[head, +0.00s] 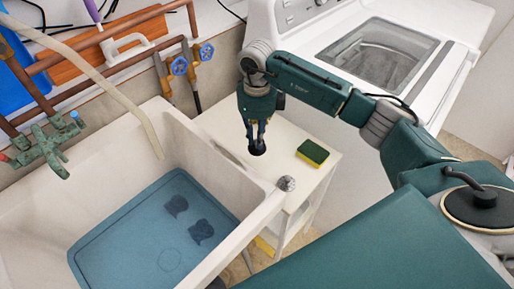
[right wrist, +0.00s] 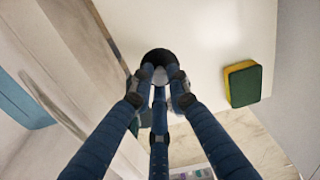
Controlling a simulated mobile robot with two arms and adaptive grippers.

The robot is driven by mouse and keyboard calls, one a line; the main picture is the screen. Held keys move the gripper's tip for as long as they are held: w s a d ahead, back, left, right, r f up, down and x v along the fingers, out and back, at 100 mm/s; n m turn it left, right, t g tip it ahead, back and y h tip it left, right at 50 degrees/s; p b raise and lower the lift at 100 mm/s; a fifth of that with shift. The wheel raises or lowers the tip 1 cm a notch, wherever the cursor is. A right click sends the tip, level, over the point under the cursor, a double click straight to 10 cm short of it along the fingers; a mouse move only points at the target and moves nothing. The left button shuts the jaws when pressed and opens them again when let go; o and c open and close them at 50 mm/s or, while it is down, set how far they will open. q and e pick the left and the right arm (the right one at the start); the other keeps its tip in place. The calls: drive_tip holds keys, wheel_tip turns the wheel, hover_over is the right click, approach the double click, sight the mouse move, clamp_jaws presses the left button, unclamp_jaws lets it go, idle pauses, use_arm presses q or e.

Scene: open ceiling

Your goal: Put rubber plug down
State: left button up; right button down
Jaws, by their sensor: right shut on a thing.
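The black rubber plug (head: 257,149) is at the fingertips of my right gripper (head: 256,141), over the white side table (head: 222,132) beside the sink. In the right wrist view the plug (right wrist: 157,57) shows as a dark round shape just beyond the closed fingertips (right wrist: 160,75). My right gripper is shut on it and points down. The plug is at or very close to the table top; I cannot tell whether it touches. My left gripper is not in view.
A yellow and green sponge (head: 313,153) lies on the table to the right of the plug. A utility sink (head: 190,164) with blue water stands to the left. A white washing machine (head: 345,130) stands behind the table. The table top around the plug is mostly clear.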

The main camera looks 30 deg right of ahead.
sight(257, 151)
wheel_tip(257, 151, down, 2)
drive_tip(key=shift+f, duration=0.15)
wheel_tip(257, 151, down, 4)
drive_tip(key=shift+r+p, duration=0.25)
drive_tip(key=shift+p, duration=0.1)
drive_tip(key=shift+f, duration=0.15)
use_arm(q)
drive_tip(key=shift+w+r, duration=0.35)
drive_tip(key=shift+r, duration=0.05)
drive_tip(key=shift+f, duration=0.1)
use_arm(e)
drive_tip(key=shift+f, duration=0.1)
drive_tip(key=shift+f, duration=0.15)
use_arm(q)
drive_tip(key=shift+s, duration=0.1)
use_arm(e)
drive_tip(key=c, duration=1.7)
unclamp_jaws()
